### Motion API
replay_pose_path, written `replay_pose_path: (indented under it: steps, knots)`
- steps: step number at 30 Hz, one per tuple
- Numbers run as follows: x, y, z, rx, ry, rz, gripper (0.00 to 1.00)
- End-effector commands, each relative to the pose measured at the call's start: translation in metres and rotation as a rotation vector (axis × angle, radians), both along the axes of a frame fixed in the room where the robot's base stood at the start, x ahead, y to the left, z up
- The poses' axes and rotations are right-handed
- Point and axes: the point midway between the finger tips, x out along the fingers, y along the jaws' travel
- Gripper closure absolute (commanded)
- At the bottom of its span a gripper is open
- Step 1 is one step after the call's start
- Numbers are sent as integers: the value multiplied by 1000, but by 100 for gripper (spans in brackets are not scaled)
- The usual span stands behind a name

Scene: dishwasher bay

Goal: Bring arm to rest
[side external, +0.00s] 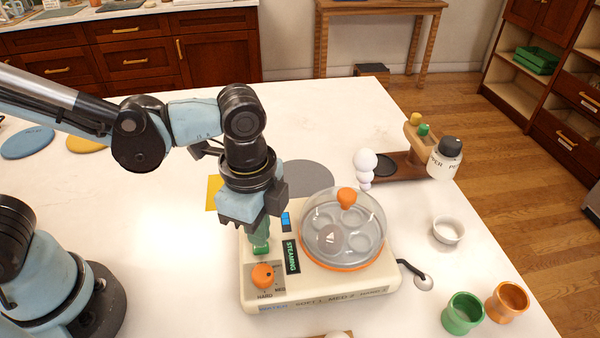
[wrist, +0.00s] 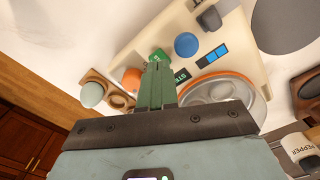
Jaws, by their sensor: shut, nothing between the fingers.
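My gripper (side external: 261,247) hangs pointing down over the left part of a cream egg steamer (side external: 345,290), just behind its orange knob (side external: 262,275). Its green fingers are shut with nothing between them; they also show in the wrist view (wrist: 156,85). The fingertips are close to the control panel; I cannot tell if they touch it. A green piece (wrist: 158,54) with a white mark shows by the fingertips in the wrist view. The steamer's clear domed lid (side external: 318,222) with an orange handle is in place. The panel shows a "STEAMING" label (side external: 291,257).
A small white bowl (side external: 448,231), a green cup (side external: 462,314) and an orange cup (side external: 507,302) stand right. An egg (wrist: 92,95) sits in a wooden holder.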

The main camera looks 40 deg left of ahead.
Motion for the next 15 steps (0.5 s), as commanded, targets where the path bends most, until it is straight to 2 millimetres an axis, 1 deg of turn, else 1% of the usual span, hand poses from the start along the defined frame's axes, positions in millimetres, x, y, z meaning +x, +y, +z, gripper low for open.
replay_pose_path:
  steps: [4, 7, 15]
  knots:
    - [0, 0, 0, 0, 0, 0, 100]
    - [0, 0, 5, 0, 0, 0, 100]
    - [0, 0, 35, 0, 0, 0, 100]
